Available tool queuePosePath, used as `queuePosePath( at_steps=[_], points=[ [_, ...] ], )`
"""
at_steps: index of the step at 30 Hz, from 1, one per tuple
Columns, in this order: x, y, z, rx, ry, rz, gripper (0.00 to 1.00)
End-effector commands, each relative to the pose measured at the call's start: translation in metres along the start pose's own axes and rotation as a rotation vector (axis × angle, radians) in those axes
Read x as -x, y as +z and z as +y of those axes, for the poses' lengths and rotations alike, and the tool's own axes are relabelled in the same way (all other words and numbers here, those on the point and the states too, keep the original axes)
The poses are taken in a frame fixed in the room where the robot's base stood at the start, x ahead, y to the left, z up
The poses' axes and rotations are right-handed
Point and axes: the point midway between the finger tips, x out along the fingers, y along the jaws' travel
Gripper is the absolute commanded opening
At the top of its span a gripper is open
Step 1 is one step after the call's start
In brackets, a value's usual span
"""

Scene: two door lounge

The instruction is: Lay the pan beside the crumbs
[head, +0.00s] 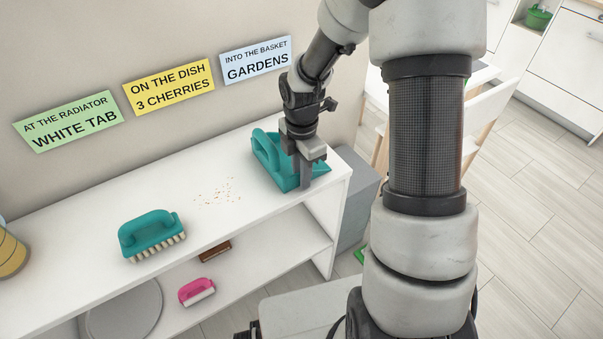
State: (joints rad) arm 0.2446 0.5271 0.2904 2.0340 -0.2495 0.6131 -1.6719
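The teal dustpan (264,158) is on the white shelf top near its right end, its looped handle toward the left. The crumbs (218,192) are a loose scatter of small brown bits on the shelf top, to the left of the pan with bare surface between. My gripper (303,176) points down at the pan's right part and covers some of it. Its fingers overlap in this view, so I cannot tell whether they are apart or closed on the pan. Contact with the pan is also unclear.
A teal brush (150,232) lies left of the crumbs on the white shelf (90,235). A yellow striped container (12,252) is at the far left. A pink brush (196,291) is on the level below. The wall with signs bounds the back.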

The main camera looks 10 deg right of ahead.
Motion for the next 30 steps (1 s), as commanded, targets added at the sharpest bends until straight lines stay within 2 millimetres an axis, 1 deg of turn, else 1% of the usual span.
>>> queuePosePath(
  at_steps=[8, 11, 13, 17, 21, 24, 27, 30],
  points=[
    [0.001, 0.000, 0.000, 0.000, 0.000, 0.000, 0.23],
    [0.005, 0.000, 0.000, 0.000, 0.001, 0.000, 0.23],
    [0.013, 0.001, 0.001, -0.001, 0.003, -0.001, 0.23],
    [0.037, 0.001, 0.001, -0.002, 0.005, -0.002, 0.23],
    [0.069, 0.001, 0.001, -0.002, 0.006, -0.002, 0.23],
    [0.089, 0.001, 0.001, -0.002, 0.003, -0.002, 0.23],
    [0.105, 0.001, 0.001, -0.001, 0.003, -0.001, 0.23],
    [0.117, 0.000, 0.001, -0.001, 0.002, -0.001, 0.23]
  ],
)
